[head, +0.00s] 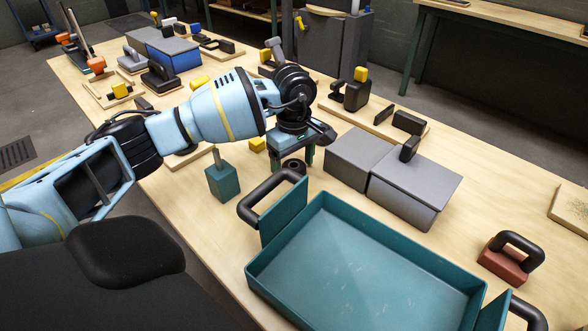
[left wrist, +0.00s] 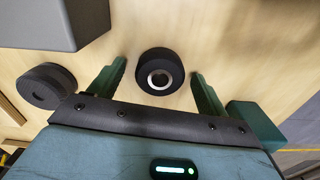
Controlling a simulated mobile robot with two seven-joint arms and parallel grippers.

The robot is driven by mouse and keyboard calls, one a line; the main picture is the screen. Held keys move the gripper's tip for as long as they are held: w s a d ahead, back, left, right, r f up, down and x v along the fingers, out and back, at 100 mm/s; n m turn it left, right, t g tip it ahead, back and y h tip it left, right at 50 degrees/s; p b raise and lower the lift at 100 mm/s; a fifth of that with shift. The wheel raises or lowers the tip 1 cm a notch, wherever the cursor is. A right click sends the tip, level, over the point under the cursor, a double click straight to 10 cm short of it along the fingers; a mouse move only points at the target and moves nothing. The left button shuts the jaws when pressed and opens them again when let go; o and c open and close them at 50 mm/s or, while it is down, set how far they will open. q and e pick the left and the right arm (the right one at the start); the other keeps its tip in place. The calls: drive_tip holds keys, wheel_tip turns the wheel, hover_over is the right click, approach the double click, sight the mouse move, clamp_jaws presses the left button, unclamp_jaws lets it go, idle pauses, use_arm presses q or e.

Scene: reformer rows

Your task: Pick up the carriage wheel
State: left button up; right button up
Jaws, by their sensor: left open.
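The carriage wheel (head: 294,165) is a small black ring lying flat on the wooden table, between the grey boxes and the teal block. In the left wrist view the wheel (left wrist: 160,58) shows a bright metal hub with a dark hole. My left gripper (head: 291,160) points down above the table. Its two green fingers (left wrist: 158,85) are open, one on each side of the wheel, with gaps between. The gripper holds nothing. I cannot tell how far the fingertips are above the table. My right gripper is not in view.
A second black disc (left wrist: 47,86) lies left of the fingers in the left wrist view. A teal block (head: 222,183), a large teal tray (head: 365,215) with black handles and grey lidded boxes (head: 412,190) stand close by. A red block with a black handle (head: 503,265) is farther right.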

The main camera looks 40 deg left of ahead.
use_arm(q)
drive_tip(key=c, duration=1.1)
drive_tip(key=shift+r, duration=0.15)
drive_tip(key=shift+r, duration=0.45)
drive_tip(key=shift+s+r, duration=0.2)
drive_tip(key=shift+r, duration=0.45)
drive_tip(key=shift+s+r, duration=0.2)
drive_tip(key=shift+r, duration=0.4)
drive_tip(key=s, duration=0.5)
drive_tip(key=s+r, duration=0.1)
drive_tip(key=s, duration=0.9)
drive_tip(key=shift+s+a+r, duration=0.1)
drive_tip(key=shift+r, duration=0.1)
